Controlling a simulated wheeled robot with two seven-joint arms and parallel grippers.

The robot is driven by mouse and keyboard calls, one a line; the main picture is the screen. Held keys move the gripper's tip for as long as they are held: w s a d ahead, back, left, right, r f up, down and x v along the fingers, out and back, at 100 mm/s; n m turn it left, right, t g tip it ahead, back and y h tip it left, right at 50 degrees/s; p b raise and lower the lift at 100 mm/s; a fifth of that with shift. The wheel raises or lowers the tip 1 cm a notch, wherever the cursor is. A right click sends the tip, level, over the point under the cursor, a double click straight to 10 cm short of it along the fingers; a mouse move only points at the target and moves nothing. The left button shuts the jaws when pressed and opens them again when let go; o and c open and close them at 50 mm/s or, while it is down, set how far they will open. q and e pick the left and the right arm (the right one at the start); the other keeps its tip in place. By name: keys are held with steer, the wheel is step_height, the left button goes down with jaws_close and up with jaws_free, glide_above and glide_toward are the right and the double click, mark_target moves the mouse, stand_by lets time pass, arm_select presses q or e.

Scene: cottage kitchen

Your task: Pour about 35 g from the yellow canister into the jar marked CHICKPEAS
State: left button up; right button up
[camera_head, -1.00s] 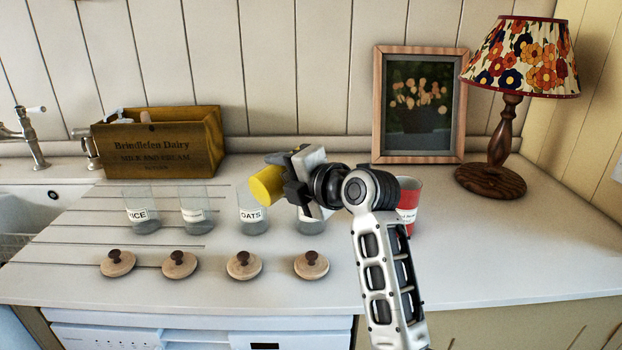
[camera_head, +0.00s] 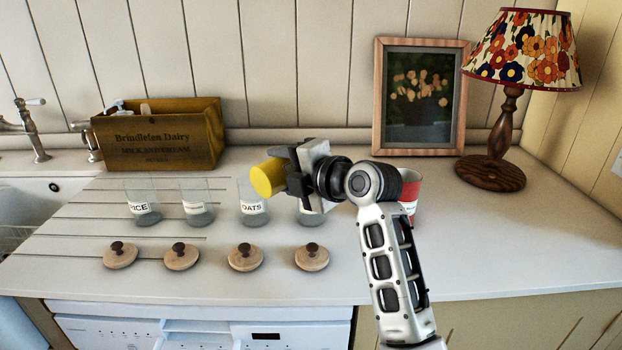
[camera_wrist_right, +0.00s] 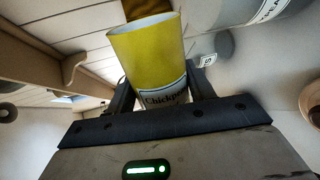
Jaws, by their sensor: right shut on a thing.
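My right gripper (camera_head: 290,174) is shut on the yellow canister (camera_head: 267,178). The canister is tipped on its side, mouth toward the left, above the jar marked OATS (camera_head: 252,208). In the right wrist view the canister (camera_wrist_right: 150,62) sits between the fingers, its label partly covered and starting "Chickp". The second jar from the left (camera_head: 196,208) has a label too small to read. A jar at the upper right of the wrist view (camera_wrist_right: 285,12) shows a label partly reading "PEA". No stream of contents shows. My left gripper is not in view.
A jar marked RICE (camera_head: 145,208) stands at the left. A fourth jar (camera_head: 310,217) is partly hidden behind my gripper. Several wooden lids, one here (camera_head: 245,257), lie in front. A red canister (camera_head: 412,192), lamp (camera_head: 492,172), picture frame (camera_head: 378,100) and wooden crate (camera_head: 160,145) stand behind.

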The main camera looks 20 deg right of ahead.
stand_by(0.7)
steer(key=shift+w+d+r+m+y+p, duration=0.15)
steer(key=shift+d+r+m+y+p, duration=0.2)
steer(key=shift+m+p, duration=0.35)
steer(key=shift+w+d+r+m+y+p, duration=0.15)
steer(key=shift+d+r+m+y+p, duration=0.1)
steer(key=shift+r+m+p, duration=0.4)
stand_by(3.5)
